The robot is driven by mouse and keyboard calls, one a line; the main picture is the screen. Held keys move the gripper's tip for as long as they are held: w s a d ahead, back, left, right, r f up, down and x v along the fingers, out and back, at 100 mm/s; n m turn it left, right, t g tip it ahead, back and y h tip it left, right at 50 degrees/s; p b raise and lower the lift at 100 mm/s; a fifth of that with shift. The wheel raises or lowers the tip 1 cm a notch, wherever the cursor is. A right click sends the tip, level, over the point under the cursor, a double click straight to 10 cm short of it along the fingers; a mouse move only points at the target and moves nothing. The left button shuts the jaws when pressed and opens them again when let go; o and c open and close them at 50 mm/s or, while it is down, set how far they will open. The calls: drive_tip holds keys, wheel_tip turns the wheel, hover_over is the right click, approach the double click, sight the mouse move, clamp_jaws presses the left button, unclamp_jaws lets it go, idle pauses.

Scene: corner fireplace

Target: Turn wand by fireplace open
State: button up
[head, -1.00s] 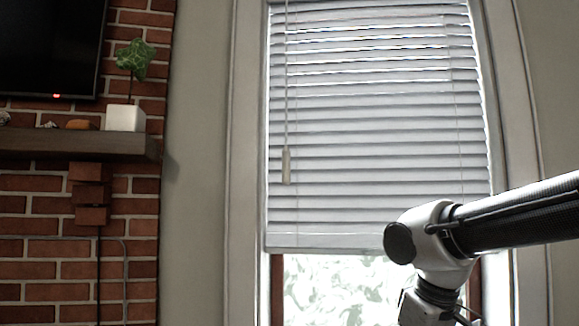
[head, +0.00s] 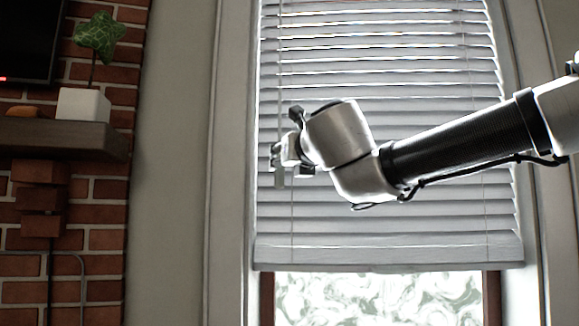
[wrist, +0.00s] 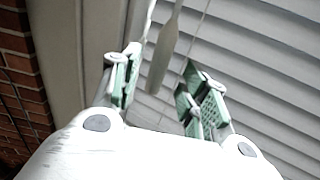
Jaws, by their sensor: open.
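The wand (head: 280,178) hangs at the left side of the white blinds (head: 420,232) over the window. In the head view my gripper (head: 284,156) is at the height of its thicker lower end and partly covers it. In the wrist view the pale wand (wrist: 164,50) hangs down between the green-padded fingers of my gripper (wrist: 162,98), with space on both sides. My gripper is open and holds nothing. Whether the wand is fully within finger depth is hard to tell.
A brick fireplace with a dark mantel (head: 60,139) stands at the left. A white pot (head: 84,104) with a plant is on it. Bare wall (head: 175,170) separates it from the window frame. Thin cords run down the blinds near the wand.

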drive_tip(key=x, duration=0.7)
drive_tip(key=shift+w, duration=0.4)
clamp_jaws()
